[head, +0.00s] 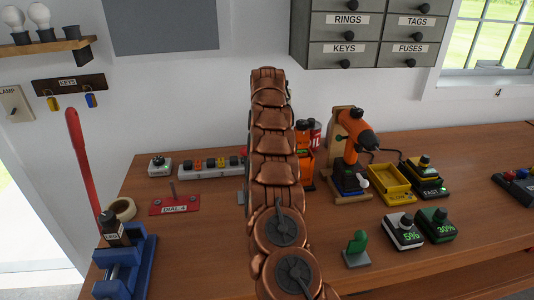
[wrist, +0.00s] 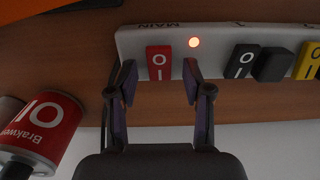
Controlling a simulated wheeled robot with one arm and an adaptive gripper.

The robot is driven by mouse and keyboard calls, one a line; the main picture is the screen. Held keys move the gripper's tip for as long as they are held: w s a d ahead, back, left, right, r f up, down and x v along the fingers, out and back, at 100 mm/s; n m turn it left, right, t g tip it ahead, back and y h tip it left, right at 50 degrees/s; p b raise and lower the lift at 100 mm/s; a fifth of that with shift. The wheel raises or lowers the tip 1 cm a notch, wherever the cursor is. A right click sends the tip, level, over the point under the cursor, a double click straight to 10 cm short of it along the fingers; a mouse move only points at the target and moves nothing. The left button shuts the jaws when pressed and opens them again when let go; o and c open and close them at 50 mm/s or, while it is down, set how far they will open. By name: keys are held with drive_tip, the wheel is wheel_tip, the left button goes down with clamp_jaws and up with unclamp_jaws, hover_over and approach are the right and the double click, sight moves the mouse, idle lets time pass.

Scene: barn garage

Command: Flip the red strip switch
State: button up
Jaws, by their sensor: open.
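The red strip switch (wrist: 158,63), marked O and I, sits on the white power strip (wrist: 210,84) under the upside-down word MAIN. My gripper (wrist: 160,76) is open in the wrist view, with one finger on each side of the red switch in the picture. I cannot tell whether a finger touches the strip.
Black switches (wrist: 240,62) and a yellow one (wrist: 305,62) line the same strip. A red can (wrist: 42,130) stands close at left in the wrist view.

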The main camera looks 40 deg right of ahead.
drive_tip(key=shift+f+t+b, duration=0.15)
drive_tip(key=shift+t+b, duration=0.15)
drive_tip(key=shift+b, duration=1.15)
drive_tip(key=t+b, duration=0.1)
drive_tip(key=b, duration=0.3)
drive_tip(key=shift+s+a+h, duration=0.1)
drive_tip(key=shift+s+h, duration=0.1)
drive_tip(key=shift+h, duration=0.2)
drive_tip(key=t+b, duration=0.1)
drive_tip(key=b, duration=0.1)
drive_tip(key=t+h+b, duration=0.1)
drive_tip(key=b, duration=0.2)
drive_tip(key=shift+s+a, duration=0.1)
drive_tip(key=shift+s, duration=0.15)
drive_tip(key=shift+t+b, duration=0.4)
drive_tip(key=v, duration=1.2)
drive_tip(key=s+a+n+g+p, duration=0.1)
drive_tip(key=s+a+n+p, duration=0.1)
drive_tip(key=s+a, duration=0.4)
drive_tip(key=s+a+n+g+y+p, duration=0.1)
drive_tip(key=s+a, duration=0.5)
drive_tip(key=a, duration=0.8)
drive_tip(key=shift+s+a+f+n+y+p, duration=0.2)
drive_tip(key=shift+a+f+n+y+p, duration=0.1)
drive_tip(key=shift+a+f+n+p, duration=0.15)
drive_tip(key=shift+s, duration=0.1)
